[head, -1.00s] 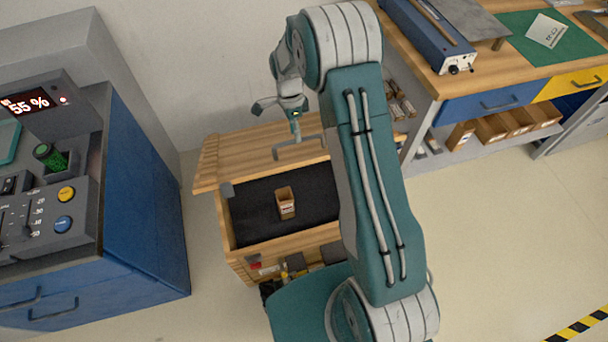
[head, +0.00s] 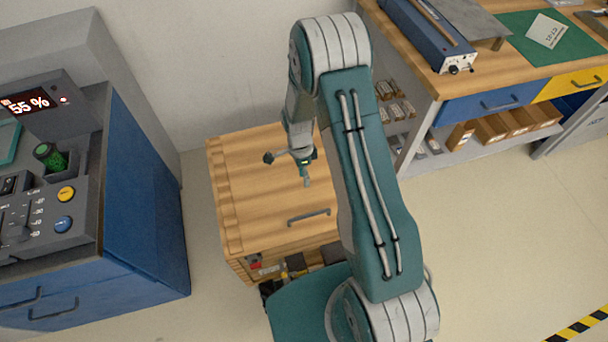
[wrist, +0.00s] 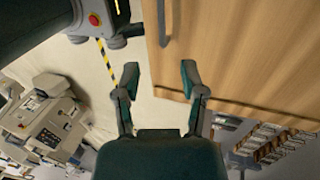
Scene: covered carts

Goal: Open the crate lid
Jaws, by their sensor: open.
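The crate (head: 232,240) is a wooden cart box standing between the blue cabinet and the workbench. Its wooden lid (head: 255,185) lies flat over the top and hides the inside. A grey bar handle (head: 308,217) is fixed near the lid's front edge. In the wrist view the lid (wrist: 245,50) fills the upper right, with its handle (wrist: 165,20) at the top. My gripper (head: 306,182) is over the lid, behind the handle and apart from it. In the wrist view my gripper (wrist: 160,78) has its two fingers spread with nothing between them.
A blue cabinet (head: 140,190) with a control panel stands close at the left. A workbench (head: 480,75) with drawers and a shelf of small boxes stands at the right. A plain wall is behind the crate. The floor at the right is clear.

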